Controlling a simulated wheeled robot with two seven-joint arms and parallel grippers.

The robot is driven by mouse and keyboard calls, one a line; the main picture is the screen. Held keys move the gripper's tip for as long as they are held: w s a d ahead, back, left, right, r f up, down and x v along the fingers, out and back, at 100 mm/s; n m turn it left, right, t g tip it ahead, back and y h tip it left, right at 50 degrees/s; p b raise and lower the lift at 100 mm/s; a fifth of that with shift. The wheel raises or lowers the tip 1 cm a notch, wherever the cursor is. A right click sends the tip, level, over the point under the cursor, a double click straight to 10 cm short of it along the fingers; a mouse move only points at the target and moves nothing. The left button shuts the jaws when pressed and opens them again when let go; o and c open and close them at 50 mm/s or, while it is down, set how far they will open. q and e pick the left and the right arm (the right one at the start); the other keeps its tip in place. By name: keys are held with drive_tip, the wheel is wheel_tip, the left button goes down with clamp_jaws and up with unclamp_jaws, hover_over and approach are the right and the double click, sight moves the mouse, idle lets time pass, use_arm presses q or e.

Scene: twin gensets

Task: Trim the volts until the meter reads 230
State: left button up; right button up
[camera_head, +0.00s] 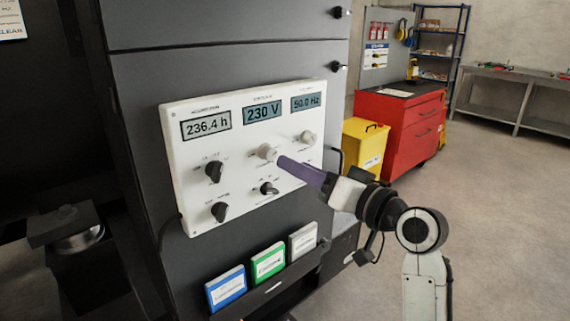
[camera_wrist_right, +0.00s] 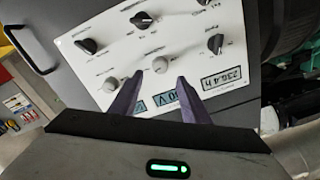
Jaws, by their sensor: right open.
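The white control panel (camera_head: 245,213) is mounted on a dark grey cabinet. Its middle display, the volt meter (camera_head: 262,112), reads 230 V. Below it is a pale round volt knob (camera_head: 267,152), also in the right wrist view (camera_wrist_right: 160,65). My right gripper (camera_head: 281,161) is in front of this knob with its purple fingers pointing at it. In the right wrist view the fingers (camera_wrist_right: 160,76) are apart, with the knob between and just beyond their tips. I see no finger touching it. My left gripper is not in view.
Other displays read 236.4 h (camera_head: 206,124) and 50.0 Hz (camera_head: 305,103). A second pale knob (camera_head: 305,138) sits to the right, with black selector knobs (camera_head: 214,171) around. Folders (camera_head: 268,262) stand below the panel. A red tool cabinet (camera_head: 398,128) stands behind; open floor lies right.

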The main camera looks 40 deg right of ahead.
drive_tip(key=shift+s+d, duration=0.1)
drive_tip(key=shift+s, duration=1.4)
drive_tip(key=a+f+n+g, duration=0.1)
drive_tip(key=a+f+g, duration=0.2)
drive_tip(key=f, duration=1)
drive_tip(key=a+f+n+g, duration=0.1)
drive_tip(key=a+f+g, duration=0.15)
drive_tip(key=f, duration=1.05)
drive_tip(key=s+a+f+n+g, duration=0.2)
drive_tip(key=s+a+f, duration=0.5)
drive_tip(key=s+f, duration=0.2)
drive_tip(key=s+a+f+n+g, duration=0.2)
drive_tip(key=s+a+f, duration=0.5)
drive_tip(key=f, duration=0.5)
drive_tip(key=shift+s+f+n+y, duration=0.25)
drive_tip(key=shift+s+n+y, duration=0.2)
drive_tip(key=shift+s, duration=0.45)
drive_tip(key=shift+c, duration=0.5)
